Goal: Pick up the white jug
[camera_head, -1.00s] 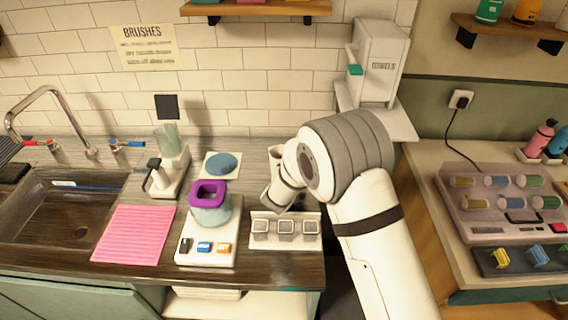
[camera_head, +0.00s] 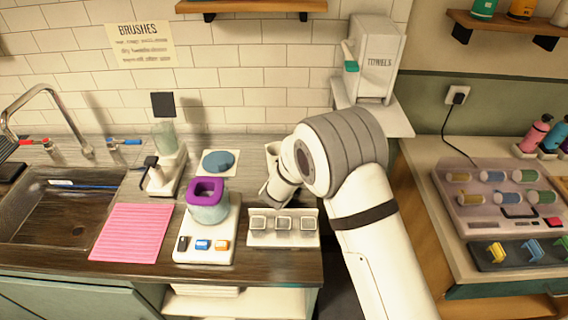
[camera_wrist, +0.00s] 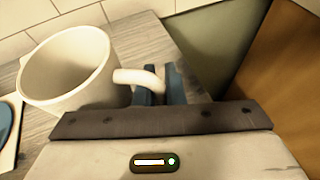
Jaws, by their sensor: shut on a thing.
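The white jug (camera_wrist: 70,70) shows in the wrist view at the left, upright, with its open mouth towards the camera and its handle pointing right. My gripper (camera_wrist: 160,84) is shut on the jug's handle, with one blue finger on each side of it. In the head view only a part of the jug (camera_head: 272,154) shows behind my wrist, near the back of the counter. My gripper's fingers are hidden there by my arm. I cannot tell whether the jug's base touches the counter.
A white tray with several small square cups (camera_head: 283,240) stands in front of my wrist. A blue disc on a white square (camera_head: 220,162) lies left of the jug. A machine with a purple-rimmed container (camera_head: 207,203) is further left. The tiled wall and towel dispenser (camera_head: 375,60) are behind.

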